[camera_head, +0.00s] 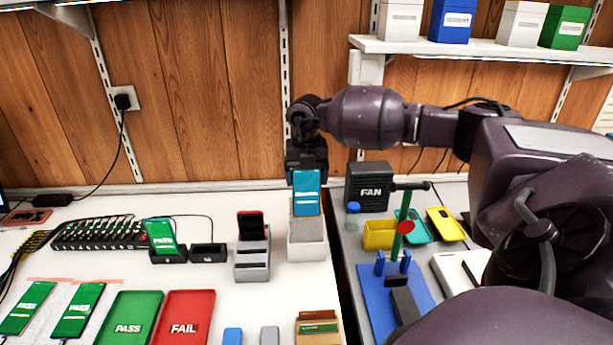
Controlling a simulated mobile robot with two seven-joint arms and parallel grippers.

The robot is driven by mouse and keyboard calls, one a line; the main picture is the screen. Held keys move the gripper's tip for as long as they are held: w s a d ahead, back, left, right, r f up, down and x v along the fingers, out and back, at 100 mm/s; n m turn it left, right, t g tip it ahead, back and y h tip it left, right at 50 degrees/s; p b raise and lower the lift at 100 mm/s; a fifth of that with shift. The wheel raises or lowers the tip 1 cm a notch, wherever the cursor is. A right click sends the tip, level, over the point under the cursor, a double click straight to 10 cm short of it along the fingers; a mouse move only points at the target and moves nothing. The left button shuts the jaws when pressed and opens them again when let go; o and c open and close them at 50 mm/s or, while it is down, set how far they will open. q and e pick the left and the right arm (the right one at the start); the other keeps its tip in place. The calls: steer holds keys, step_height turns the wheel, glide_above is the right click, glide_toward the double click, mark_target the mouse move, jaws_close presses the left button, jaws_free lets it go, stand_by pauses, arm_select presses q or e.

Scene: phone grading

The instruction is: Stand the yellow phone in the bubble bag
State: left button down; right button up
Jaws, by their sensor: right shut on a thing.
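My right gripper (306,170) points down at the back of the white bench and is shut on a phone (306,186) with a blue screen facing me. The phone is upright. A yellow-tan strip (306,208) shows just below the blue screen; I cannot tell if it is part of the phone or something behind it. Directly below is a pale open-topped holder (306,247), which may hold the bubble bag; I cannot tell whether the phone's lower end is inside it. A yellow phone-shaped piece (445,224) lies on the grey bench at right. My left gripper is not in view.
A grey slotted stand (253,262) with a dark red-edged phone stands left of the holder. Green PASS (130,318) and red FAIL (184,318) trays lie in front. A black FAN box (369,187) and a blue fixture (385,290) with a green upright are at right.

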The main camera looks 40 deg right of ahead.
steer(key=shift+f, duration=0.15)
steer(key=shift+f, duration=0.35)
steer(key=shift+f+b, duration=0.25)
steer(key=shift+b, duration=0.05)
stand_by(0.6)
steer(key=shift+f, duration=0.4)
steer(key=shift+f, duration=0.35)
steer(key=shift+f+b, duration=0.35)
steer(key=shift+b, duration=0.05)
steer(key=shift+f, duration=0.1)
steer(key=shift+f, duration=0.6)
